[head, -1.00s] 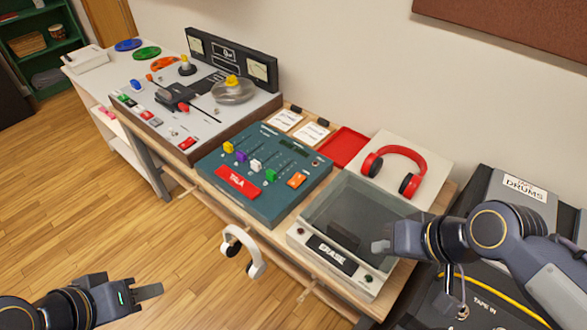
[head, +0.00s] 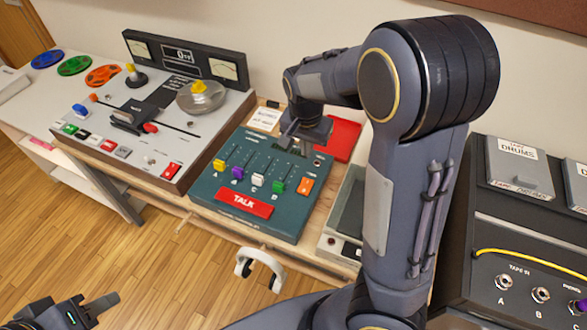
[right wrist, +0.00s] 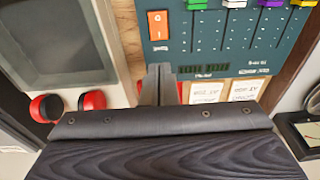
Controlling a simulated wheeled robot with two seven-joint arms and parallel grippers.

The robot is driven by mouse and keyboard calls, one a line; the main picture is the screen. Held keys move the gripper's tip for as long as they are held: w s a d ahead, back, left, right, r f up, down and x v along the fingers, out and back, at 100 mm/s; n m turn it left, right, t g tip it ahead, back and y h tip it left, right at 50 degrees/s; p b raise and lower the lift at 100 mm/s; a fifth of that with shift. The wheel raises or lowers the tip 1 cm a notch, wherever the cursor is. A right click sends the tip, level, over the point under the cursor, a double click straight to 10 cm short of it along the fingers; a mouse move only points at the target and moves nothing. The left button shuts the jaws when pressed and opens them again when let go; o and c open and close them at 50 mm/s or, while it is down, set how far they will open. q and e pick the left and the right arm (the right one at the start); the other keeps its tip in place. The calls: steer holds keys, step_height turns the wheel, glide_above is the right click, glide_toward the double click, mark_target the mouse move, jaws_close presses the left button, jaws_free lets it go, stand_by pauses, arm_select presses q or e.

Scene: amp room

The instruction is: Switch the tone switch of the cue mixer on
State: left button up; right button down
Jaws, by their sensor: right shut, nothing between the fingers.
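The cue mixer is the teal panel (head: 225,190) with several coloured faders and a red TALK button (head: 242,203). An orange rocker switch (head: 305,186) sits at its right side; it also shows in the right wrist view (right wrist: 158,25). A small round part (head: 317,162) is near the upper right corner. I cannot read a tone label. My right gripper (head: 298,144) is shut and empty, over the mixer's far right part. In the right wrist view its fingertips (right wrist: 160,70) cover that corner, just beyond the orange switch. My left gripper (head: 98,307) is low at left, away from the table.
My right arm hides much of the erase unit (head: 345,225). A red tray (head: 340,138) and paper cards (head: 264,119) lie behind the mixer. A grey console (head: 185,150) stands left; white headphones (head: 262,262) hang at the front edge. Red headphones (right wrist: 92,100) show in the wrist view.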

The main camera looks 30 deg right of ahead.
mark_target(307, 182)
steer(key=shift+d, duration=0.1)
steer(key=f, duration=0.9)
steer(key=w+d+f, duration=0.1)
steer(key=f, duration=0.4)
steer(key=shift+d+b, duration=0.1)
steer(key=shift+b, duration=0.3)
steer(key=shift+w, duration=0.1)
steer(key=shift+d+f+b, duration=0.1)
steer(key=shift+f+b, duration=0.2)
steer(key=shift+f, duration=0.05)
steer(key=shift+r, duration=0.2)
